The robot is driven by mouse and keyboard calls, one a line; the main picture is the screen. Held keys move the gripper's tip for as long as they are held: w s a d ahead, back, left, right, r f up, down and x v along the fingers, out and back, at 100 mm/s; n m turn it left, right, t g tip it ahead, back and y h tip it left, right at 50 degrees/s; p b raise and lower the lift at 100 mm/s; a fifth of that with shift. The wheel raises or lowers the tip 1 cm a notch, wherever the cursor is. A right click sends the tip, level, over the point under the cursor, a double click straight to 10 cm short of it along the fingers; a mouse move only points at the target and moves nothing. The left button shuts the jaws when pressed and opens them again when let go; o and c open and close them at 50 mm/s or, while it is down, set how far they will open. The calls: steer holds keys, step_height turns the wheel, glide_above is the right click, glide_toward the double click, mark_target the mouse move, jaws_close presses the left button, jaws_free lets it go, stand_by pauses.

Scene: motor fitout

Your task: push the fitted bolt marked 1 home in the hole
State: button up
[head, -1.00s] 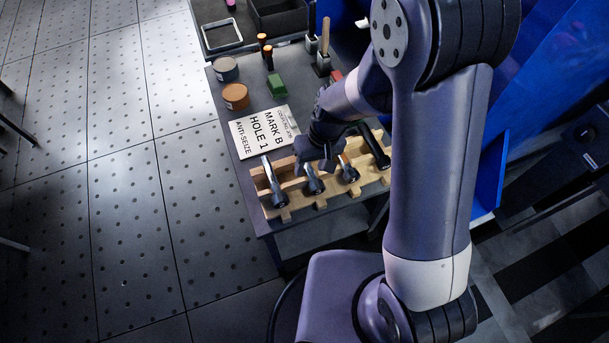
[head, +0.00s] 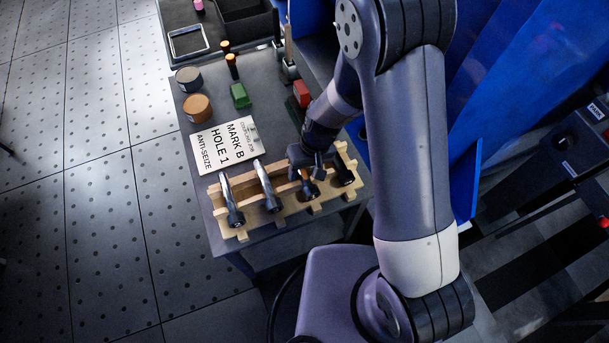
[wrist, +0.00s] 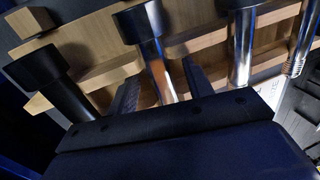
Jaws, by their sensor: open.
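Several bolts lie in a wooden rack (head: 243,234) on the bench, and I cannot read a mark on any of them. My gripper (head: 309,168) is low over the rack, at the third bolt from the left (head: 311,190). In the wrist view this bolt (wrist: 152,42) has a dark head and a copper-coloured band on its shank. My gripper's fingers (wrist: 160,88) are apart, one on either side of that shank; contact is not clear. A black bolt (wrist: 45,80) and a bright steel bolt (wrist: 242,45) lie on either side. No bolt hole is identifiable in view.
A card (head: 225,143) reading "MARK B, HOLE 1, ANTI-SEIZE" lies behind the rack. Tins (head: 197,107), a green block (head: 240,96) and a red-topped item (head: 302,94) stand farther back. Blue panels (head: 500,75) stand at the right.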

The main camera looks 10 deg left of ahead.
steer(key=shift+c, duration=0.2)
jaws_close()
stand_by(0.4)
